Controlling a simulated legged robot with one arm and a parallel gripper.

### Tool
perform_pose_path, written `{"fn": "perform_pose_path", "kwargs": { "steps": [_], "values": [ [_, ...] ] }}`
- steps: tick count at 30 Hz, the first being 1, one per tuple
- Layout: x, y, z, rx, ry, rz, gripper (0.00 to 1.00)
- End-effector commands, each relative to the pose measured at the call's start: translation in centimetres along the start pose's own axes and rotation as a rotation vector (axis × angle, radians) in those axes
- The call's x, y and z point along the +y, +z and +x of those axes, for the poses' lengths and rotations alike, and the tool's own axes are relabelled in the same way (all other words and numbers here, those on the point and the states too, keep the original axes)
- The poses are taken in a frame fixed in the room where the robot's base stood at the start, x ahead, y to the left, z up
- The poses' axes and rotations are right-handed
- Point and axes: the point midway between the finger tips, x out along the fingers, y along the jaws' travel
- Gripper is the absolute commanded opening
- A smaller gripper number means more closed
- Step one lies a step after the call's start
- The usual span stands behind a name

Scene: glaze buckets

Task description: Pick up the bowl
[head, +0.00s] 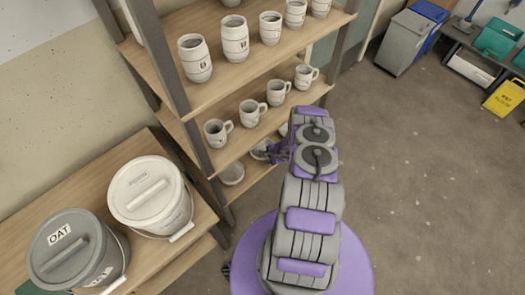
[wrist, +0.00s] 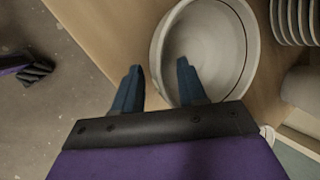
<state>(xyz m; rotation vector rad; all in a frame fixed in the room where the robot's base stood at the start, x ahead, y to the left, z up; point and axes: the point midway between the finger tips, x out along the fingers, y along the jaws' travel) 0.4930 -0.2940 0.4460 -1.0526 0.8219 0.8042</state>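A pale grey-white bowl (wrist: 205,45) fills the upper middle of the wrist view, on a wooden shelf. My gripper (wrist: 158,75) is open and empty, its two dark blue fingers apart. The right finger overlaps the bowl's near part in the picture; the left finger is outside its left rim. I cannot tell whether they touch. In the head view my gripper (head: 281,152) is at the lower shelf, beside a bowl (head: 261,150) partly hidden by it. Another bowl (head: 232,173) sits farther left on that shelf.
Stacked plates (wrist: 295,18) stand right of the bowl. Mugs (head: 253,112) line the shelf above and jars (head: 235,38) the one higher. A shelf post (head: 185,90) rises at left. Lidded buckets (head: 150,195) stand on a bench. Floor at right is clear near me.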

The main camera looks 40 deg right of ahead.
Motion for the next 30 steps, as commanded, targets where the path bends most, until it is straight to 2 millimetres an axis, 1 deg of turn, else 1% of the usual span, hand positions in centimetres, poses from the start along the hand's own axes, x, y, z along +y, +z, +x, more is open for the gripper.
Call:
{"fn": "perform_pose_path", "kwargs": {
  "steps": [1, 2, 12, 21, 30],
  "values": [
    [-0.03, 0.11, -0.01, 0.0, 0.0, -0.001, 0.36],
    [-0.04, 0.13, -0.01, 0.001, 0.0, -0.001, 0.33],
    [-0.07, 0.3, -0.06, 0.004, 0.0, -0.004, 0.01],
    [-0.02, 0.12, -0.02, 0.0, 0.0, -0.001, 0.0],
    [-0.19, 0.35, -0.24, 0.004, -0.001, -0.004, 0.0]
  ]
}}
